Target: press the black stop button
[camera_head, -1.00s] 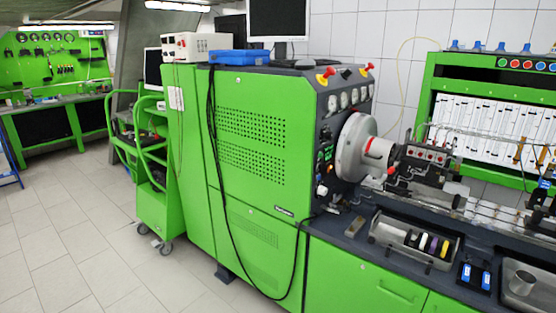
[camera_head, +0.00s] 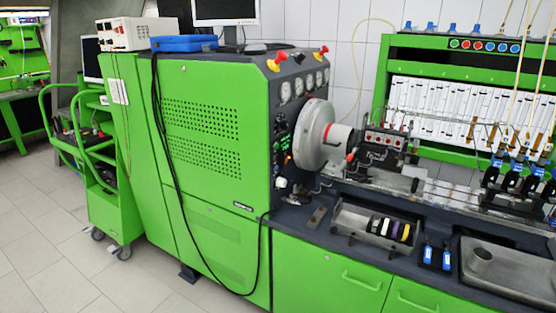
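The green test bench cabinet (camera_head: 210,140) stands in the middle, with a dark control face on its right side. Smaller dark and green controls (camera_head: 280,140) line the face below the gauges. They are too small to tell which is the black stop button. Neither of my grippers is in view.
A round grey flywheel housing (camera_head: 313,137) juts out beside the controls. A metal tray (camera_head: 345,220) with dark, yellow and purple parts lies on the bench. A green trolley (camera_head: 118,205) stands at the left. The tiled floor (camera_head: 50,245) is clear in front.

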